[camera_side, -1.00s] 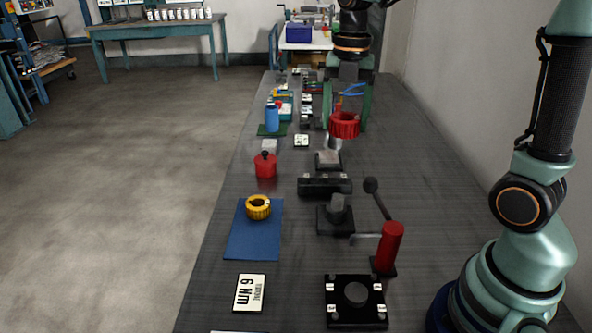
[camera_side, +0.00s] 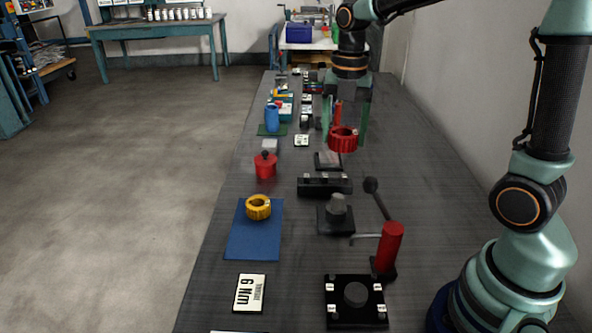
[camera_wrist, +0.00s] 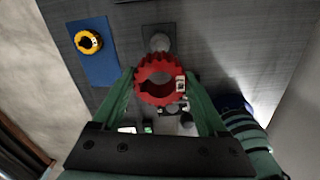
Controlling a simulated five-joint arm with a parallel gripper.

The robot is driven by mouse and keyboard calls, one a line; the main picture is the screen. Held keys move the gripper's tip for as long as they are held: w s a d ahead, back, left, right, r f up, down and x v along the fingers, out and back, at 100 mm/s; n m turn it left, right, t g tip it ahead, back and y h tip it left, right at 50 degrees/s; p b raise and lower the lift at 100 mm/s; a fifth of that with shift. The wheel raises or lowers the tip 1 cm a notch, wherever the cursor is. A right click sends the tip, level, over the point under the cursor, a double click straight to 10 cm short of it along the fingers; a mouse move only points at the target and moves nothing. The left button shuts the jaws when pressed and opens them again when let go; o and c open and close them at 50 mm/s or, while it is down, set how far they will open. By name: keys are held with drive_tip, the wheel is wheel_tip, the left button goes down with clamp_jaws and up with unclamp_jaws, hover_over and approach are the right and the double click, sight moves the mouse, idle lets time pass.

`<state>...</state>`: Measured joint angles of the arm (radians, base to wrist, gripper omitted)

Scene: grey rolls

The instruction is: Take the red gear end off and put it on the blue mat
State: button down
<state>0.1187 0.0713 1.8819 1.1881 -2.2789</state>
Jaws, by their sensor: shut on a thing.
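The red gear end (camera_side: 343,145) is a toothed ring held in the air between the green fingers of my gripper (camera_side: 345,137). It shows large and close between the fingers in the wrist view (camera_wrist: 160,98). My gripper is shut on it, and no support touches it that I can see. The blue mat (camera_side: 255,238) lies flat at the left of the bench. A yellow toothed ring (camera_side: 258,213) rests on the mat's far end. Mat and yellow ring also show at the upper left of the wrist view. The gear end is well behind and right of the mat in the side view.
A dark plate with a grey post (camera_side: 337,207), a black block (camera_side: 325,186) and a red lever clamp (camera_side: 390,243) stand right of the mat. A red lidded pot (camera_side: 265,166) stands behind the mat. The mat's near half is clear.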

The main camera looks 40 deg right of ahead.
drive_tip(key=shift+f, duration=5.5)
drive_tip(key=w+a+r, duration=0.5)
drive_tip(key=w+a, duration=0.1)
drive_tip(key=a, duration=0.3)
wheel_tip(320, 180, up, 5)
hover_over(254, 241)
wheel_tip(254, 241, down, 20)
drive_tip(key=shift+r, duration=0.15)
unclamp_jaws()
